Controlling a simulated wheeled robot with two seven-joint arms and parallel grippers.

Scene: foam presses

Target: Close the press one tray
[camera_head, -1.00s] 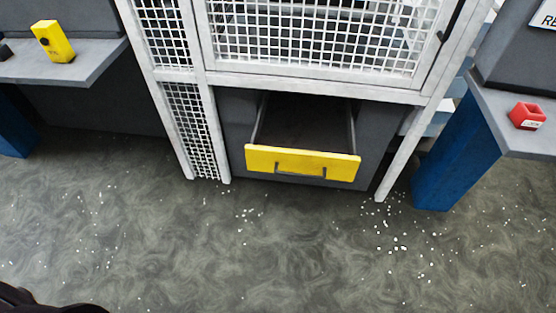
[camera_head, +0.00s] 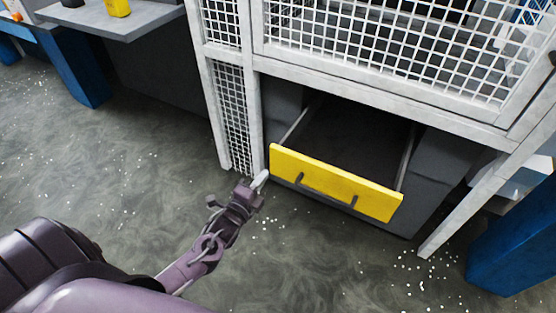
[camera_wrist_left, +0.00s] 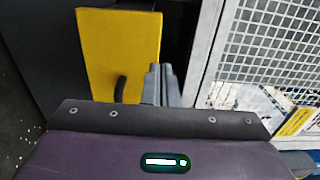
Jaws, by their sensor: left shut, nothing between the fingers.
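The press one tray (camera_head: 335,184) is a drawer with a yellow front and a dark handle, pulled out below the white mesh cage. Its dark inside shows behind the front. My left gripper (camera_head: 262,178) is shut and empty, close to the left end of the yellow front; I cannot tell whether it touches. In the left wrist view the shut fingers (camera_wrist_left: 161,84) point at the edge of the yellow front (camera_wrist_left: 122,48), with its handle partly visible. My right gripper is not in view.
The white mesh cage (camera_head: 390,45) stands above and beside the tray, with a frame post left of it. A blue leg (camera_head: 515,240) stands at the right. A grey shelf (camera_head: 120,22) with a yellow box (camera_head: 118,8) is at upper left. The floor in front is clear except for white bits.

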